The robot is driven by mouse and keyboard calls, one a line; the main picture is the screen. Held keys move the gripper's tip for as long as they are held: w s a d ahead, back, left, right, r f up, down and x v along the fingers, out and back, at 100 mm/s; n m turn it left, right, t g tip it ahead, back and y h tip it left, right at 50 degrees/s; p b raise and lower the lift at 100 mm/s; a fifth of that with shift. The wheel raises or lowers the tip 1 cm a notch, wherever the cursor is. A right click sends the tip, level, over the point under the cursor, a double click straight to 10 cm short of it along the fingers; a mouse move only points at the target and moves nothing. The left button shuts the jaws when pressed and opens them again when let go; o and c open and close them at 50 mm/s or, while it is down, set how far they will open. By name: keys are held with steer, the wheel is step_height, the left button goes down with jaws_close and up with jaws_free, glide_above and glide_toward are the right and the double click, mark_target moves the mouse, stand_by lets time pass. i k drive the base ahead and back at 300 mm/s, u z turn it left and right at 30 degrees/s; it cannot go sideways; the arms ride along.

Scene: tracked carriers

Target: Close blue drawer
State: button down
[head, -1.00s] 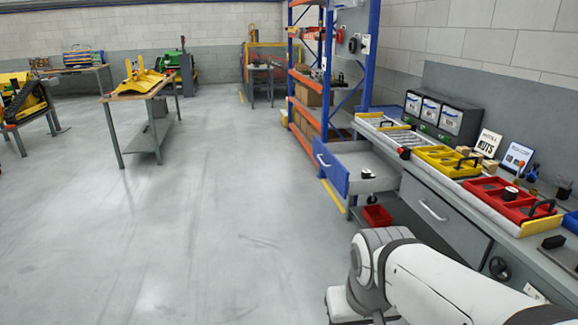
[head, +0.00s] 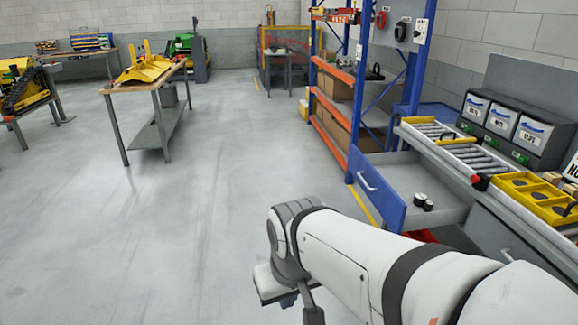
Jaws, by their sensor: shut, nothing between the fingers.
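The blue drawer (head: 376,198) stands pulled out from the left end of the grey workbench. Its blue front has a pale handle and faces left. Its grey tray (head: 440,178) is open at the top and holds small black-and-white round pieces (head: 422,201). My white arm crosses the lower right of the head view, in front of the drawer's near lower side. My gripper is not in view; only arm links show.
Blue-and-orange shelving (head: 340,95) stands behind the drawer. The bench carries a roller tray (head: 450,145), a yellow tray (head: 535,197) and a grey bin unit (head: 508,128). Open floor (head: 215,200) lies left of the drawer. A wooden-topped table (head: 150,80) stands farther left.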

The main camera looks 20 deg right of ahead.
mark_target(409, 180)
steer(key=z, duration=0.3)
steer(key=i, duration=1.4)
steer(key=z, duration=1.4)
steer(key=i, duration=0.75)
steer(key=z, duration=0.3)
steer(key=k, duration=0.85)
steer(key=z, duration=0.2)
steer(key=i, duration=0.8)
steer(key=u, duration=0.05)
